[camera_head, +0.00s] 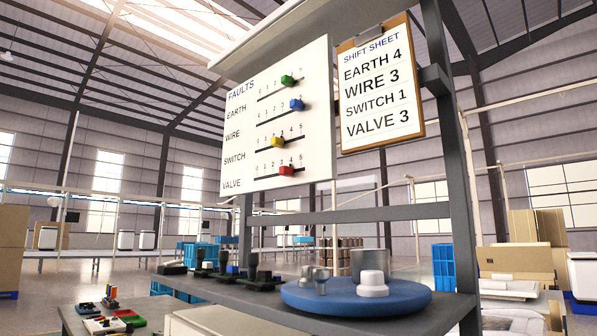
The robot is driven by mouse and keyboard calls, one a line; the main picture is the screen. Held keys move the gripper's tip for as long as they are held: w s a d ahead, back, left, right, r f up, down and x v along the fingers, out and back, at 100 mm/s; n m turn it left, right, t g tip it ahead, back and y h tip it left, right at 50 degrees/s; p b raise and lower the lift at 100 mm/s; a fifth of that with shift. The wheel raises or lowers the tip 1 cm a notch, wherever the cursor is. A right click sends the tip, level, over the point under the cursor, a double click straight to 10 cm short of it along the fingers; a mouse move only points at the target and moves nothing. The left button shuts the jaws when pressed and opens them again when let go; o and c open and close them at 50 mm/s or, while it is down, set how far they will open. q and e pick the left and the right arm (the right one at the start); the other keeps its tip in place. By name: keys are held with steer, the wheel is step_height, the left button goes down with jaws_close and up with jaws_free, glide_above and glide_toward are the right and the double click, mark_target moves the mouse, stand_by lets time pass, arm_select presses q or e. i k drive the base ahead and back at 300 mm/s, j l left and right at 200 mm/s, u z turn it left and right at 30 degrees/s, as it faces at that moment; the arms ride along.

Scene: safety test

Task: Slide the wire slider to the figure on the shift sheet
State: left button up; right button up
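A white board (318,150) headed FAULTS carries slots labelled EARTH, WIRE, SWITCH and VALVE from top to bottom. The wire slider (297,104) is a blue knob near the right end of the second slot, about at 4; the knob partly hides the scale there. A green slider (287,80), a yellow slider (277,141) and a red slider (286,170) sit on the EARTH, SWITCH and VALVE slots. The shift sheet (375,135), on a brown clipboard right of the board, reads EARTH 4, WIRE 3, SWITCH 1, VALVE 3. Neither gripper is in view.
A grey post (450,160) stands right of the clipboard, and a crossbar runs below the board. On the grey bench shelf below are a round blue base (356,297) with metal and white parts and several black-handled fixtures (252,266). The space before the board looks clear.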

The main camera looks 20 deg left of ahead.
mark_target(296, 104)
steer(key=k+l+u, duration=0.1)
steer(key=u, duration=0.35)
steer(key=k+u, duration=0.1)
steer(key=u, duration=0.3)
